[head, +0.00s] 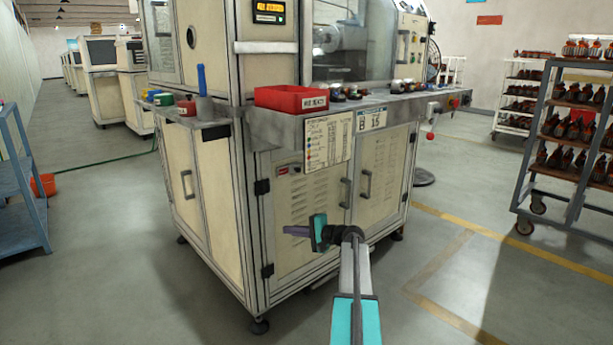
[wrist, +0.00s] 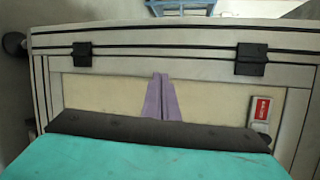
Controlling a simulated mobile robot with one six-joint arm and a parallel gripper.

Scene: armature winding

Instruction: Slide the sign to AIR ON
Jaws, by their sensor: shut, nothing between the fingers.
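The sign is a small red and white plate (head: 289,170) high on the cream cabinet door, below the worktop. In the wrist view it shows at the right as a red label (wrist: 263,109) with a pale part beside it. Its lettering is too small to read, so I cannot tell its setting. My gripper (head: 286,230) has purple fingers and is in front of the door, lower than the sign and apart from it. In the wrist view the fingers (wrist: 160,76) are together and empty, left of the sign.
The cabinet door (head: 306,200) has black hinges and a handle. A red bin (head: 291,98) and several small parts stand on the worktop above. A paper chart (head: 328,142) hangs from its edge. A parts rack (head: 570,130) stands at the right. The floor in front is clear.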

